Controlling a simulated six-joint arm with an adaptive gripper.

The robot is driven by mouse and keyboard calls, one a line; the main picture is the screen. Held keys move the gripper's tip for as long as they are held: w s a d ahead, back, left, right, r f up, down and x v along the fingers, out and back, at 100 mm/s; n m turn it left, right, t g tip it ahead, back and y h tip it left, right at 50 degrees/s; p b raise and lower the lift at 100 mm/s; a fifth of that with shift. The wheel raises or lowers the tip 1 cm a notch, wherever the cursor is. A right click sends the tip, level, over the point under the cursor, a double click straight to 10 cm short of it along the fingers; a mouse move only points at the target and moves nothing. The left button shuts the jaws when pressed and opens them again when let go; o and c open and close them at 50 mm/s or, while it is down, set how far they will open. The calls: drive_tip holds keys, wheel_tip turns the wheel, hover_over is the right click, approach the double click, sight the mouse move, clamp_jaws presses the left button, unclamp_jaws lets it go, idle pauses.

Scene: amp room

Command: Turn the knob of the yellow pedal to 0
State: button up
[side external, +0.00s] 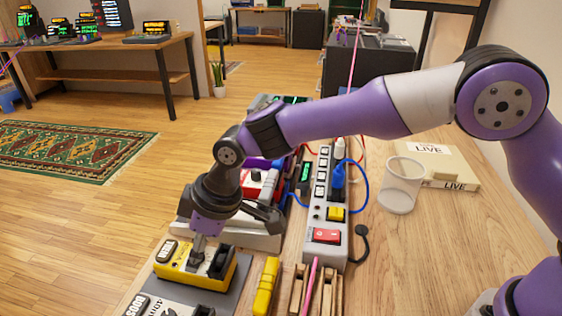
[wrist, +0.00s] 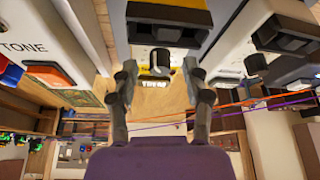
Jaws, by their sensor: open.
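The yellow pedal (side external: 178,273) sits near the front left of the table, with black parts and a small dark label on top. My gripper (side external: 197,256) points down over it, with its fingers close to the pedal's top. In the wrist view, the two fingers (wrist: 158,72) are apart. A dark round knob (wrist: 160,60) with a pale mark shows between the fingertips, above a small label with unclear print. I cannot tell whether either finger touches the knob. In the side view the knob is hidden by my fingers.
A grey power strip (side external: 329,205) with a red switch and cables lies right of the pedals. A yellow object (side external: 266,286) and a pink pen (side external: 310,288) are near the front. Another pedal (side external: 160,305) is close in front. A clear cup (side external: 400,185) stands at right.

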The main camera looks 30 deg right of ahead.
drive_tip(key=shift+f, duration=0.1)
clamp_jaws()
drive_tip(key=shift+n, duration=0.3)
idle(0.6)
drive_tip(key=n, duration=0.1)
drive_tip(key=n+g, duration=0.1)
drive_tip(key=n, duration=0.1)
drive_tip(key=shift+w+d+f+n+g, duration=0.1)
drive_tip(key=shift+w+n+g, duration=0.05)
drive_tip(key=shift+n+g, duration=0.15)
drive_tip(key=shift+w+n+g+y, duration=0.15)
drive_tip(key=shift+n+g, duration=0.25)
drive_tip(key=shift+n, duration=0.6)
drive_tip(key=shift+s+n+g+y, duration=0.15)
drive_tip(key=shift+n+g, duration=0.25)
drive_tip(key=shift+n, duration=0.6)
drive_tip(key=shift+w+n, duration=0.1)
drive_tip(key=shift+n, duration=0.2)
unclamp_jaws()
